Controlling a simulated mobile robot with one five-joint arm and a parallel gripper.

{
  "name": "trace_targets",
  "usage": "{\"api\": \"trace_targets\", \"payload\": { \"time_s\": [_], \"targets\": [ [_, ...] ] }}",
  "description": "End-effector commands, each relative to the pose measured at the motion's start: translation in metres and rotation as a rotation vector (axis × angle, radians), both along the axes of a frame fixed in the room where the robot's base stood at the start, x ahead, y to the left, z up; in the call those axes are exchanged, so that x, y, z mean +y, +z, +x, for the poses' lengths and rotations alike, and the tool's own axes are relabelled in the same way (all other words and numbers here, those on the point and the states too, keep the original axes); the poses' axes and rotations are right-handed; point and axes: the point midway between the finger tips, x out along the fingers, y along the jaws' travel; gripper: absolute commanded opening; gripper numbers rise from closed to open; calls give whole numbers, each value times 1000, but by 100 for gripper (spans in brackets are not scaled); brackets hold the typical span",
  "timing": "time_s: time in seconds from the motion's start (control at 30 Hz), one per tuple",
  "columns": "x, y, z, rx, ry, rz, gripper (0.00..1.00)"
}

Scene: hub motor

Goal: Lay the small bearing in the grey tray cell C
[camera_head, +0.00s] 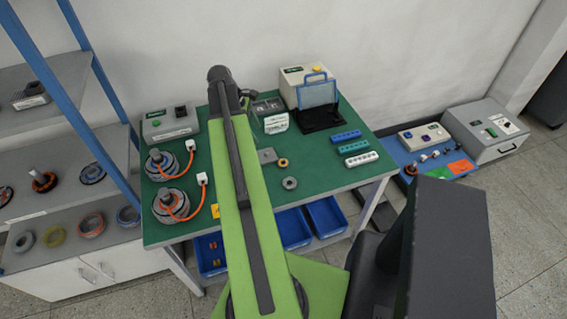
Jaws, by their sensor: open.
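A small grey ring (289,183), which looks like the small bearing, lies flat on the green bench top right of my arm. A smaller brass-coloured ring (282,162) lies just behind it, beside a grey plate. A grey tray with dark compartments (268,106) stands toward the back of the bench, just right of my arm's dark far end. Its cell letters are too small to read. My green arm reaches over the bench and covers part of it.
Two round motors with orange cables (172,203) sit at the bench's left. Blue, teal and white holed blocks (361,159) lie at the right, near a beige machine (304,84) with a blue guard. A shelf (40,205) stands at left. Blue bins (292,228) hang below the bench.

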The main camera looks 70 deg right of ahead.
Motion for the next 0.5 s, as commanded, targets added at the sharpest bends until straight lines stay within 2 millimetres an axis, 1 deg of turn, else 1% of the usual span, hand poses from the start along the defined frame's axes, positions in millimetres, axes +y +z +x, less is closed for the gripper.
{"api": "trace_targets", "payload": {
  "time_s": [0.03, 0.1, 0.27, 0.37, 0.5],
  "targets": [
    [-9, 1, -13, 10, 0, 7, 62],
    [-13, 2, -21, 20, 7, 13, 62],
    [-14, -2, -24, 21, 9, 14, 62],
    [-15, -15, -27, 20, 8, 14, 62],
    [-17, -43, -36, 20, 7, 14, 62]
  ]
}}
